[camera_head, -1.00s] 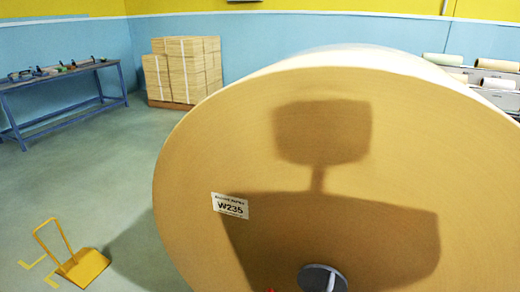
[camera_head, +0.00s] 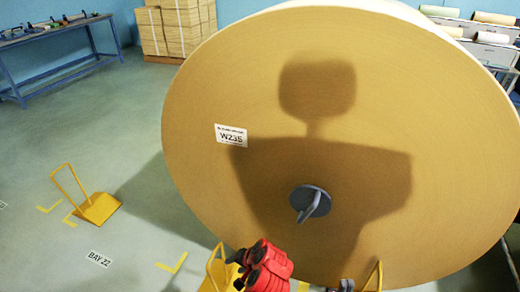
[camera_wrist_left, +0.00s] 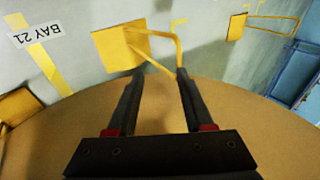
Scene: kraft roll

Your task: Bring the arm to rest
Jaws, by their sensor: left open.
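A yellow chock with a handle (camera_wrist_left: 120,46) shows beyond the fingertips. A grey piece at the bottom edge of the head view appears to be my right gripper (camera_head: 346,286); its jaws cannot be made out.
The roll has a grey core plug with a handle (camera_head: 310,203) and a W235 label (camera_head: 231,135). Yellow chocks stand at the roll's foot (camera_head: 215,270) and on the floor at left (camera_head: 98,208). A blue bench (camera_head: 60,57) and stacked cartons (camera_head: 175,28) are behind. Floor at left is mostly clear.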

